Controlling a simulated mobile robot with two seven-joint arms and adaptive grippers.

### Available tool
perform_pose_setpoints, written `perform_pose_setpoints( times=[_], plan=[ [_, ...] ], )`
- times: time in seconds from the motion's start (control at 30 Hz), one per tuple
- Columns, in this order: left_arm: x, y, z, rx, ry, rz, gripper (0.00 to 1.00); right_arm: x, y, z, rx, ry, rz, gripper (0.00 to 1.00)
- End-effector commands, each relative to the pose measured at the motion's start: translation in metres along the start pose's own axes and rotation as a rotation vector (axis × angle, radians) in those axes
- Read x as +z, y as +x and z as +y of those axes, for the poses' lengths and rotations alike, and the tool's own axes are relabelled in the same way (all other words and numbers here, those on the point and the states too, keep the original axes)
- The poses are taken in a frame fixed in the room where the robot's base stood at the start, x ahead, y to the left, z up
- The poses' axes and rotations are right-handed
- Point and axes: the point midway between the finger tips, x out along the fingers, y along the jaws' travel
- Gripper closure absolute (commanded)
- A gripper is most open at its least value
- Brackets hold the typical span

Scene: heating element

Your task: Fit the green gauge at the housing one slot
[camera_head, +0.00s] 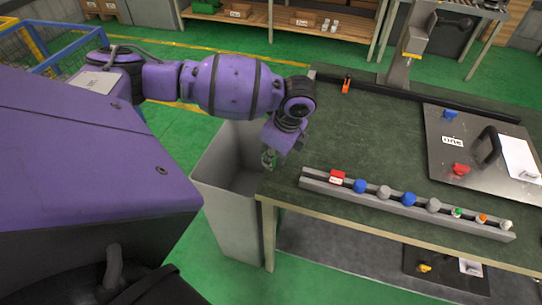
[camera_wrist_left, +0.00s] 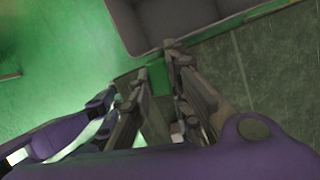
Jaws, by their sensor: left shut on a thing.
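My left gripper (camera_head: 270,158) hangs over the open grey bin at the table's left end. It is shut on a small green piece (camera_head: 268,161); whether this is the green gauge I cannot tell. In the left wrist view the fingers (camera_wrist_left: 158,75) close around something green (camera_wrist_left: 157,82), mostly hidden by them. Another small green-topped piece (camera_head: 457,212) stands in the rail rack. A dark panel (camera_head: 437,168) with a label "ONE" (camera_head: 452,141) lies on the table at the right; its slots are too small to make out. My right gripper is not in view.
The grey bin (camera_head: 228,205) stands against the table (camera_head: 345,130). The rack (camera_head: 395,208) along the front edge holds red, blue, grey, orange and white pieces. The panel carries blue (camera_head: 451,114) and red (camera_head: 460,169) parts and a black handle (camera_head: 487,146). The table's middle is clear.

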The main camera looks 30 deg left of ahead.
Motion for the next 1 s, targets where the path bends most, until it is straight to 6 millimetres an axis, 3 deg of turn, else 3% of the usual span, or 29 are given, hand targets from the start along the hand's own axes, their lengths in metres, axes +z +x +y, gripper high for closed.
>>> perform_pose_setpoints(
  times=[0.27, 0.3, 0.43, 0.77, 1.0],
  plan=[
    [0.0, 0.0, 0.0, 0.0, -0.001, 0.0, 1.0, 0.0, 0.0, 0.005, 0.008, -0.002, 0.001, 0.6],
    [0.0, 0.0, 0.0, 0.0, -0.001, 0.0, 0.78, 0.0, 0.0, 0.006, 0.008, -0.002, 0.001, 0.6],
    [0.0, 0.0, 0.0, 0.0, -0.001, 0.0, 0.61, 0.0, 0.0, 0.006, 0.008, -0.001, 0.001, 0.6],
    [0.0, -0.002, 0.0, -0.001, 0.0, 0.001, 0.61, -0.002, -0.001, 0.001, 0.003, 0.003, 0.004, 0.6],
    [0.0, -0.036, -0.001, -0.005, 0.0, 0.001, 0.61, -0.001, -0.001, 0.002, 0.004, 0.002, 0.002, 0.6]
  ],
)
